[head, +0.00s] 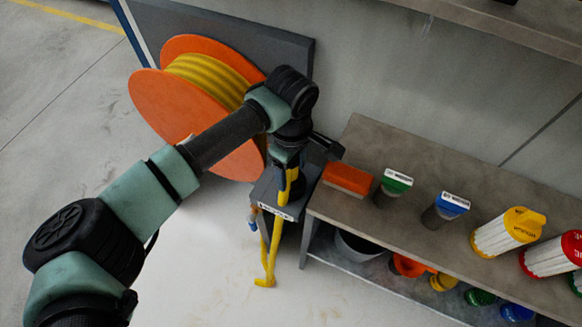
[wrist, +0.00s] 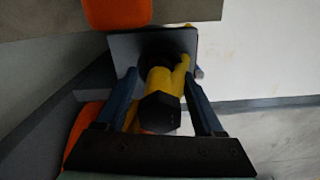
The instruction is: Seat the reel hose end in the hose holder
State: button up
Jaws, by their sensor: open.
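The yellow reel hose end (wrist: 163,82) shows in the wrist view with a dark hexagonal tip (wrist: 158,111) facing the camera. Its far part meets a dark round opening in the grey plate of the hose holder (wrist: 125,48); how deep it sits is hidden. My gripper (wrist: 160,78) is open, with one finger on each side of the hose end, and gaps show beside it. In the head view the hose end (head: 291,185) stands above the holder (head: 268,190), below my wrist. Yellow hose (head: 274,250) hangs beneath the holder to the floor.
An orange reel (head: 150,105) wound with yellow hose stands behind my arm. A shelf (head: 352,150) right of the holder carries an orange block (head: 347,178), green- and blue-topped items and filter cartridges. The floor at left is clear.

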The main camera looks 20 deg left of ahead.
notch_tip(320, 180, up, 12)
jog(key=p, duration=0.2)
jog(key=shift+r+p, duration=0.2)
jog(key=shift+p, duration=0.2)
dwell(0.4)
